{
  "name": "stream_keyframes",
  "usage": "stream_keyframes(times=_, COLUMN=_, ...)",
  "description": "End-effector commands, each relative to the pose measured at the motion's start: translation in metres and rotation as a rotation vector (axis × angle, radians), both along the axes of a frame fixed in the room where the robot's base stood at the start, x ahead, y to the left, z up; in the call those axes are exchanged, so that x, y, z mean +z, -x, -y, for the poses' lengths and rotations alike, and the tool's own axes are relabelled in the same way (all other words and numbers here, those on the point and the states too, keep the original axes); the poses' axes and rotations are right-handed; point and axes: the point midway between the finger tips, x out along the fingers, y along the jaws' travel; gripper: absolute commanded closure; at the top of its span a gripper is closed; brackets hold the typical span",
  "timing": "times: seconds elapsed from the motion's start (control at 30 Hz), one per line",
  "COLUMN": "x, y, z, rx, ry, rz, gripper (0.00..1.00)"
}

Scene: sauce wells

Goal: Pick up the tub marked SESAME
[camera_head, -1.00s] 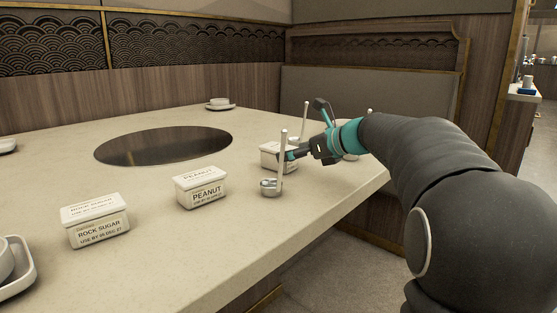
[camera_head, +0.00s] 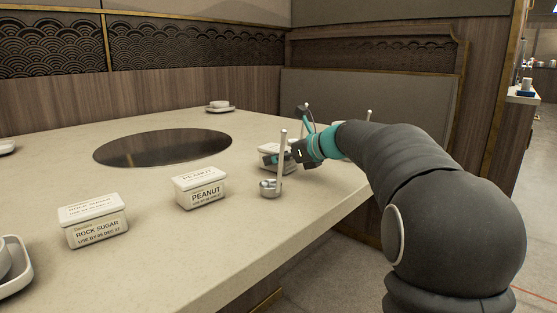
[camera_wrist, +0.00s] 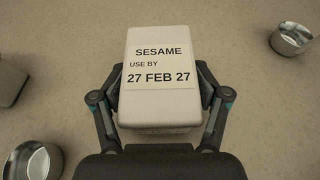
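The SESAME tub (camera_wrist: 160,78) is pale with a black-lettered lid reading SESAME, USE BY 27 FEB 27, and fills the middle of the wrist view. My gripper (camera_wrist: 161,88) has one finger on each side of it. The lid hides the inner fingertips, so I cannot tell whether they press on the sides. In the head view, my gripper (camera_head: 282,156) covers part of the tub (camera_head: 268,149), which sits near the table's right side. I cannot tell whether it rests on the table.
A PEANUT tub (camera_head: 200,189) and a ROCK SUGAR tub (camera_head: 94,222) stand to the left. A metal ladle cup with an upright handle (camera_head: 271,187) stands close in front of my gripper. Metal cups show at the wrist view's left (camera_wrist: 38,160) and right (camera_wrist: 291,38).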

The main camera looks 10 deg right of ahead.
Motion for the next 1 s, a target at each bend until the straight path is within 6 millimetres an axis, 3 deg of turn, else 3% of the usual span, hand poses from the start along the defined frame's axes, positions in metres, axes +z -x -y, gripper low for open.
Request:
stream_keyframes(times=0.03, x=-0.001, y=0.000, z=0.000, rx=0.001, ry=0.000, rz=-0.002, gripper=0.66)
stream_keyframes(times=0.1, x=-0.001, y=0.000, z=0.000, rx=0.001, ry=0.000, rz=-0.002, gripper=0.79)
stream_keyframes(times=0.67, x=0.001, y=0.000, z=0.000, rx=0.001, ry=0.000, rz=-0.002, gripper=0.81)
stream_keyframes(times=0.87, x=0.019, y=0.000, z=0.000, rx=0.000, ry=0.001, rz=0.001, gripper=0.81)
stream_keyframes(times=1.0, x=0.046, y=0.000, z=0.000, rx=0.001, ry=0.001, rz=0.003, gripper=0.81)
